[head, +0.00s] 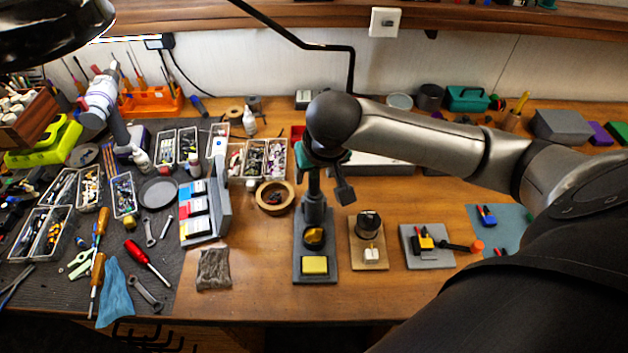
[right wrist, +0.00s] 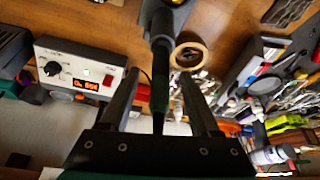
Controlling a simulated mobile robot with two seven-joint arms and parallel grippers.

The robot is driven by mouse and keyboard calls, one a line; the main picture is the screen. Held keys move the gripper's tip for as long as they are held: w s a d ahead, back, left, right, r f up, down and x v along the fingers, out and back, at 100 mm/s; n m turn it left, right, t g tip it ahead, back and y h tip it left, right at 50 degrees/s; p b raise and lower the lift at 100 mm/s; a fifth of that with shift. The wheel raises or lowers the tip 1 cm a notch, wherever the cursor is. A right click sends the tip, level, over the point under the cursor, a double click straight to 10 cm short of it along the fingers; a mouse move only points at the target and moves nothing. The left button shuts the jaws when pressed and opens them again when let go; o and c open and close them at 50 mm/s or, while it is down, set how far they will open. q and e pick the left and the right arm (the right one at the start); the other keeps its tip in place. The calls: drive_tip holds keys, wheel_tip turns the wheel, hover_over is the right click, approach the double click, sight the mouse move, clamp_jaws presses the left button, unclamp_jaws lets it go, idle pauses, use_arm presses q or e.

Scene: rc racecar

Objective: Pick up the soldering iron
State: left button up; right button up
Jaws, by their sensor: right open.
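The black soldering iron (head: 314,208) stands upright in its holder on a dark grey stand base (head: 299,272) with a yellow sponge at the front. My right gripper (head: 329,187) is above the stand, pointing down. In the right wrist view the soldering iron (right wrist: 160,85) runs between the two fingers of my right gripper (right wrist: 158,76). The fingers are apart, one on each side of it, with gaps showing. Whether either finger touches it I cannot tell. My wrist hides the upper part of the iron in the head view. My left gripper is not in view.
A soldering station (right wrist: 85,72) with a lit red display shows in the right wrist view. A wooden bowl (head: 274,197) is left of the stand, and a small wooden block stand (head: 369,255) is right of it. Tools and parts trays crowd the left mat. The front table strip is clear.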

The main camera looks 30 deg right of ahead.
drive_tip(key=shift+x, duration=0.95)
drive_tip(key=shift+r, duration=0.1)
clamp_jaws()
